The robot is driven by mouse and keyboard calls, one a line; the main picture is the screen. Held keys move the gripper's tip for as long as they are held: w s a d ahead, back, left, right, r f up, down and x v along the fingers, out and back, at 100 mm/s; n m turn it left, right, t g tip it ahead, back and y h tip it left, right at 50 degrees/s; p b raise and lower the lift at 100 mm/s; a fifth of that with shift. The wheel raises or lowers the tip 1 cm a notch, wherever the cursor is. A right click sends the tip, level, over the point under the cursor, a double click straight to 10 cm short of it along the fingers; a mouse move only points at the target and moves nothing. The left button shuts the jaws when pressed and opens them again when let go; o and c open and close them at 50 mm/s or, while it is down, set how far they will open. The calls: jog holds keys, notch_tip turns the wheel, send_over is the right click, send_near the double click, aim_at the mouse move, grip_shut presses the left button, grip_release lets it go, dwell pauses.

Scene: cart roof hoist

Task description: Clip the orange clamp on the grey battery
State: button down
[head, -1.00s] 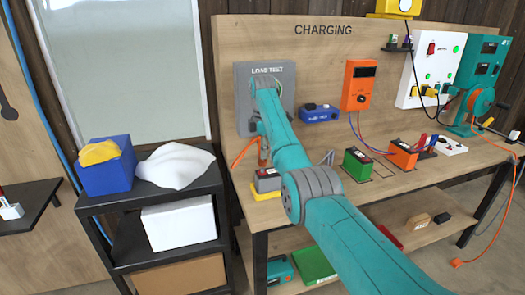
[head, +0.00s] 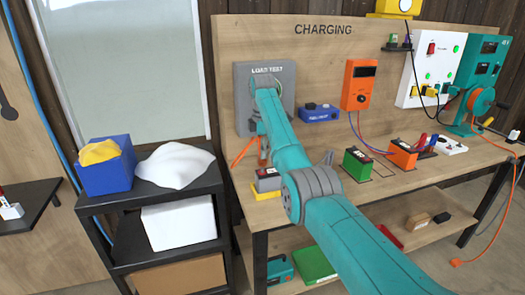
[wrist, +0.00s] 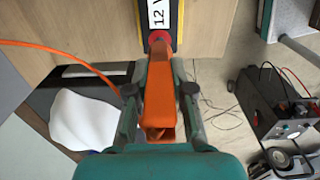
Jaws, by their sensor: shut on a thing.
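The grey battery (head: 267,181) sits on a yellow base at the bench's left front, partly hidden behind my arm. In the wrist view its top, with a "12 V" label (wrist: 158,14) and a red terminal (wrist: 158,38), is at the upper middle. My gripper (wrist: 160,88) is shut on the orange clamp (wrist: 158,112), one finger on each side. The clamp points at the battery, its front end at or very close to the red terminal. I cannot tell whether its jaws grip it. In the head view my gripper is mostly hidden behind my arm.
An orange cable (wrist: 65,47) runs left from the clamp. The grey load test panel (head: 244,103) stands behind my arm. A green battery (head: 357,164) and an orange battery (head: 403,154) stand to the right on the bench. A black shelf (head: 205,196) stands left.

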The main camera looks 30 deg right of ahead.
jog(key=shift+f, duration=1.65)
jog(key=c, duration=0.9)
grip_release()
jog(key=shift+c, duration=0.2)
jog(key=shift+r, duration=0.1)
notch_tip(320, 180, up, 12)
jog(key=shift+f, duration=0.15)
